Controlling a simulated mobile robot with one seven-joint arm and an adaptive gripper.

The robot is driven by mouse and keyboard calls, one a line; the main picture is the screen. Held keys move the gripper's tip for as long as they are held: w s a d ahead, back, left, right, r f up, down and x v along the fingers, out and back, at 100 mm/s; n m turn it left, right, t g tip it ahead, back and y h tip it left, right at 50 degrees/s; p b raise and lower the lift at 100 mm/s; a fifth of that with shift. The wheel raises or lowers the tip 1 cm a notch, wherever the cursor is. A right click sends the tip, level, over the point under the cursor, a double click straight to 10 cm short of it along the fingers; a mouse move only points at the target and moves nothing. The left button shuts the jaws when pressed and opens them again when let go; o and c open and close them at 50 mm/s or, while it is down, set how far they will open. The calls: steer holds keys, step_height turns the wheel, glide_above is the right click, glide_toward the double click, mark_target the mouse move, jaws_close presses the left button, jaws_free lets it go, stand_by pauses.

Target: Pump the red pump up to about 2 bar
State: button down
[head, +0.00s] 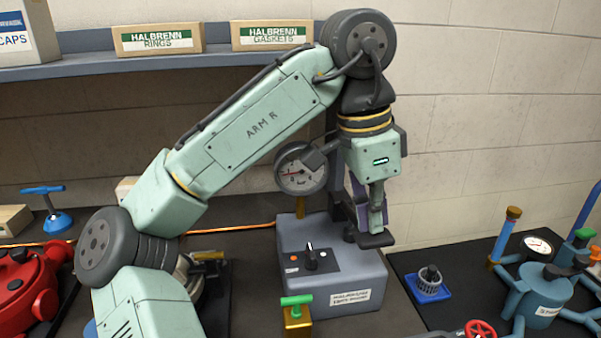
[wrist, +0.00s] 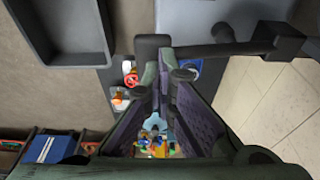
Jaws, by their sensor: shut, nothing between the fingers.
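A red machine (head: 28,288) with round caps stands at the left edge of the head view, partly cut off; I cannot tell for sure that it is the pump. A round white gauge (head: 300,172) is beside the dark column of a grey unit (head: 335,285). My gripper (head: 370,226) points down over the right part of the grey unit, shut and empty. I cannot tell whether it touches the unit. In the wrist view the purple finger pads (wrist: 195,115) fill the middle.
In front is a brass block with a green T-handle (head: 297,301). A blue machine (head: 545,295) with pipes stands at right, near a small blue tray (head: 430,290). A shelf (head: 160,60) with boxes runs behind.

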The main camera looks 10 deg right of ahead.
steer(key=shift+f+b, duration=0.45)
steer(key=shift+f, duration=0.9)
step_height(320, 180, up, 3)
steer(key=shift+p, duration=1.25)
steer(key=shift+r, duration=0.95)
steer(key=shift+f+b, duration=0.1)
steer(key=shift+b, duration=0.2)
steer(key=shift+f+b, duration=1)
steer(key=shift+f, duration=1.4)
step_height(320, 180, up, 3)
steer(key=shift+f+p, duration=0.1)
steer(key=shift+p, duration=1.15)
steer(key=shift+r, duration=1.1)
